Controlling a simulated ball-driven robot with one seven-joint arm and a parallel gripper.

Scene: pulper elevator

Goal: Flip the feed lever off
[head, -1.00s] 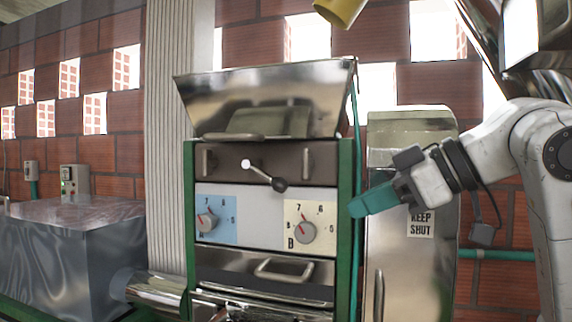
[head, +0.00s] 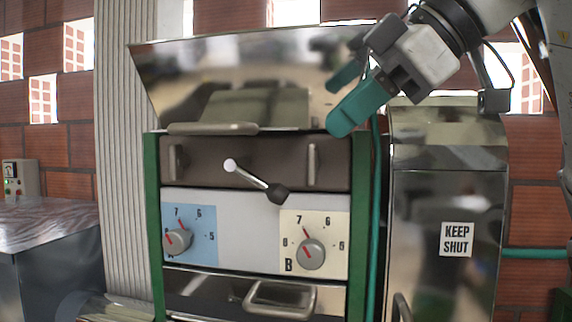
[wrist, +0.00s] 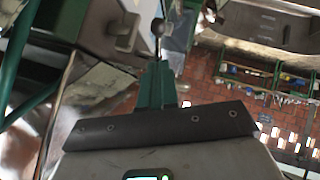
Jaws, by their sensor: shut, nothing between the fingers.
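The feed lever (head: 256,180) is a light rod with a dark round knob on the brown panel of the green-framed machine. It slants from a pale pivot at upper left down to the knob at lower right. My gripper (head: 342,120), with teal fingers, is up and right of the knob, in front of the steel hopper's right end, and apart from the lever. In the wrist view the shut, empty fingers (wrist: 156,75) point up the picture. A dark knob on a rod (wrist: 158,28) shows just beyond their tips.
Below the lever are two dials, a blue-backed one (head: 178,240) at left and dial B (head: 310,253) at right. A handle (head: 280,299) juts out lower down. A steel cabinet marked KEEP SHUT (head: 430,200) stands to the right. The steel hopper (head: 250,75) overhangs above.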

